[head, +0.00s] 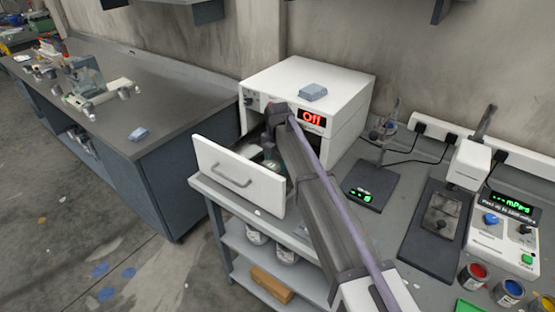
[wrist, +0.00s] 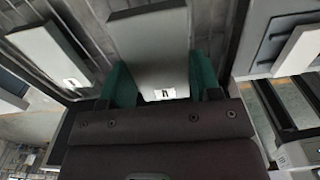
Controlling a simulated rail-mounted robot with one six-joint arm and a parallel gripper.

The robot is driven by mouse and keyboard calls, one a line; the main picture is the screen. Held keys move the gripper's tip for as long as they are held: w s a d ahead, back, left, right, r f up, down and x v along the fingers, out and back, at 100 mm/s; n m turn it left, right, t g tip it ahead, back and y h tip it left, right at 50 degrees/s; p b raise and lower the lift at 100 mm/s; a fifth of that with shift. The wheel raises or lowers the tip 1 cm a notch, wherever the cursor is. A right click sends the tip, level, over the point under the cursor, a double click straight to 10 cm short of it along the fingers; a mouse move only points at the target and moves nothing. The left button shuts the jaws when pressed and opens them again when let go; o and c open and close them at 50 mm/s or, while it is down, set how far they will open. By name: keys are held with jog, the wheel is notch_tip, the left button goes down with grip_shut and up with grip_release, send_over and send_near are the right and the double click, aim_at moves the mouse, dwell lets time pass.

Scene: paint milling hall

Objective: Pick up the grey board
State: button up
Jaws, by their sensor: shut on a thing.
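My gripper (wrist: 161,78) has green fingers on both sides of a grey board (wrist: 150,40) in the wrist view and is shut on it. The board is flat and pale grey, with a small white label bearing a black mark at its near edge. In the head view my arm reaches over the pulled-out drawer (head: 230,172) of a white cabinet (head: 290,80). The gripper is low inside that drawer and mostly hidden by my arm, and I cannot make out the board there.
Another pale panel with a label (wrist: 55,55) lies left of the gripper in the wrist view, and a further panel (wrist: 297,45) lies right. A scale (head: 370,187) and instruments stand right of the cabinet. A dark bench (head: 150,95) stands left, across a gap.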

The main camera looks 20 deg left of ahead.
aim_at(277, 160)
notch_tip(277, 160, up, 14)
jog(key=p, duration=1.2)
jog(key=shift+p, duration=0.3)
jog(key=shift+a+r, duration=0.1)
